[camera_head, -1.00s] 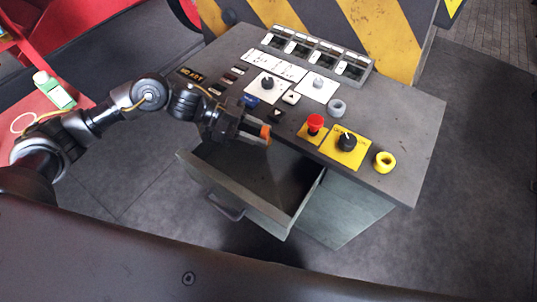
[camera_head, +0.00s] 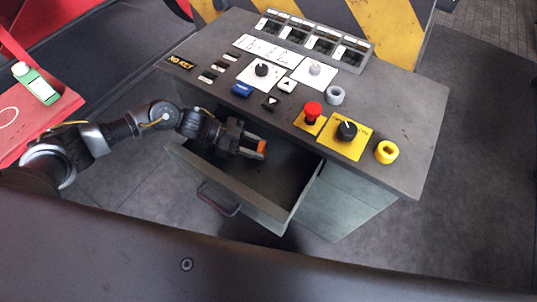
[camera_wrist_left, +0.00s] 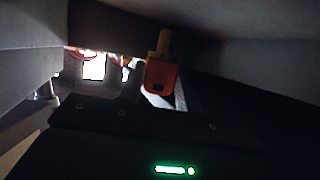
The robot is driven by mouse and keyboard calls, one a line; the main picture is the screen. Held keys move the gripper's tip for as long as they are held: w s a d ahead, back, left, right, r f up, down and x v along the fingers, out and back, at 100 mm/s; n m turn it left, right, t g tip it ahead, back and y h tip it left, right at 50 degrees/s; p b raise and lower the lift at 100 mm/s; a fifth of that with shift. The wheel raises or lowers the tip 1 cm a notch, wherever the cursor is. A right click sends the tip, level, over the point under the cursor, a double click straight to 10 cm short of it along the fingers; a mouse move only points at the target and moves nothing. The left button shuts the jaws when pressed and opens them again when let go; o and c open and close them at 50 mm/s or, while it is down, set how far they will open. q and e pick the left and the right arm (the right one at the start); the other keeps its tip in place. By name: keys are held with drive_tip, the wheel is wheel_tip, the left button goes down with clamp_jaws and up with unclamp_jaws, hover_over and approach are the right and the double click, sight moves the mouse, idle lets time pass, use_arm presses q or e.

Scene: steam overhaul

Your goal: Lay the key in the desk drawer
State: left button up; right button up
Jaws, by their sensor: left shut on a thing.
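The key is a small orange piece (camera_head: 262,147) at the tips of my left gripper (camera_head: 256,149), which is shut on it. In the left wrist view the key (camera_wrist_left: 161,76) shows an orange head and a yellowish shaft against a dark background. The desk drawer (camera_head: 222,183) is pulled open at the front of the grey desk, and its visible floor is dark and bare. My left gripper is over the open drawer, low beside the desk top's front edge. The exact gap between the key and the drawer floor cannot be told. My right gripper is not in view.
The desk top (camera_head: 405,115) carries a red button (camera_head: 313,111), a yellow ring (camera_head: 386,151), a grey ring (camera_head: 335,95) and black knobs. A green-and-white bottle (camera_head: 38,84) lies on a red surface at the left.

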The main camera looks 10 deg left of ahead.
sight(264, 153)
use_arm(q)
wheel_tip(264, 153, down, 3)
drive_tip(key=shift+f, duration=0.15)
drive_tip(key=d+p, duration=0.2)
drive_tip(key=d, duration=0.2)
drive_tip(key=shift+d+r, duration=0.1)
drive_tip(key=shift+r, duration=0.1)
drive_tip(key=shift+f, duration=0.8)
drive_tip(key=shift+f, duration=0.15)
drive_tip(key=o, duration=1)
drive_tip(key=shift+o, duration=0.2)
